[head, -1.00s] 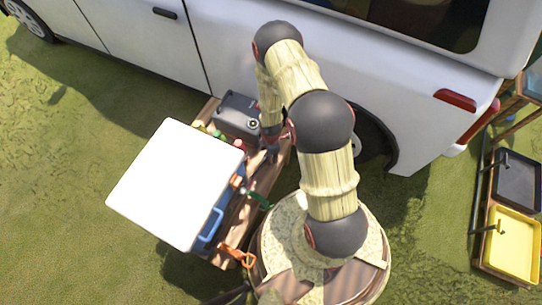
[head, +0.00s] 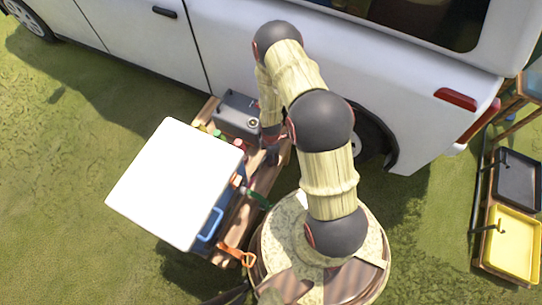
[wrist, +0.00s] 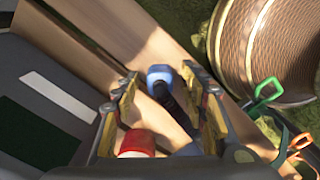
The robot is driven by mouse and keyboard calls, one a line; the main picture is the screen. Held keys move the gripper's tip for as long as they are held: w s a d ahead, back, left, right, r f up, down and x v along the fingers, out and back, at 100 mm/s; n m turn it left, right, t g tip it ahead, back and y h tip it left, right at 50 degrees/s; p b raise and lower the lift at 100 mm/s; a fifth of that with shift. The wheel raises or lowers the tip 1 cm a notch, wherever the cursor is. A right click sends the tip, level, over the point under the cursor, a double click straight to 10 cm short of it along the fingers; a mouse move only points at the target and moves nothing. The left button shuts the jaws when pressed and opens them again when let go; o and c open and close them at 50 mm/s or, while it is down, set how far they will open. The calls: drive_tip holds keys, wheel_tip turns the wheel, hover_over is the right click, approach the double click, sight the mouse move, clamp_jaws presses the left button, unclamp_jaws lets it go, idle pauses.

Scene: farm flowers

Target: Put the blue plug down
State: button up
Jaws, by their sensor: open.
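The blue plug (wrist: 159,76) has a blue end and a dark ribbed body running down toward my wrist. It lies over the wooden bench (wrist: 150,35) in the wrist view, between my fingers. My gripper (wrist: 160,84) is open, with one yellow-padded finger on each side of the plug. Gaps show between the fingertips and the blue end. I cannot tell whether the plug rests fully on the wood. In the head view my gripper (head: 270,150) is small and partly covered by my arm, and I cannot make out the plug there.
A grey box (head: 238,114) stands on the bench beside the white van (head: 240,60). A white panel (head: 175,185) covers part of the bench. A red-and-white cap (wrist: 137,143) is close to my left finger. Green (wrist: 268,88) and orange (wrist: 300,143) handles lie to the right.

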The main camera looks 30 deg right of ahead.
drive_tip(key=w+a+r+m+t+p, duration=0.1)
drive_tip(key=w+a+r+m+p, duration=0.2)
drive_tip(key=r, duration=2)
drive_tip(key=w+a+r+m+t+p, duration=0.15)
drive_tip(key=r+m, duration=0.25)
drive_tip(key=r, duration=1.9)
drive_tip(key=s+a+r+m+t, duration=0.1)
drive_tip(key=s+r+m, duration=0.3)
drive_tip(key=s+r, duration=0.6)
drive_tip(key=s+a+r+m+t, duration=0.2)
drive_tip(key=s+a+r+m, duration=0.1)
drive_tip(key=s+r, duration=0.7)
wheel_tip(320, 180, up, 3)
drive_tip(key=shift+a+f+m+p, duration=0.2)
drive_tip(key=shift+a+m+p, duration=0.1)
drive_tip(key=shift+m, duration=0.6)
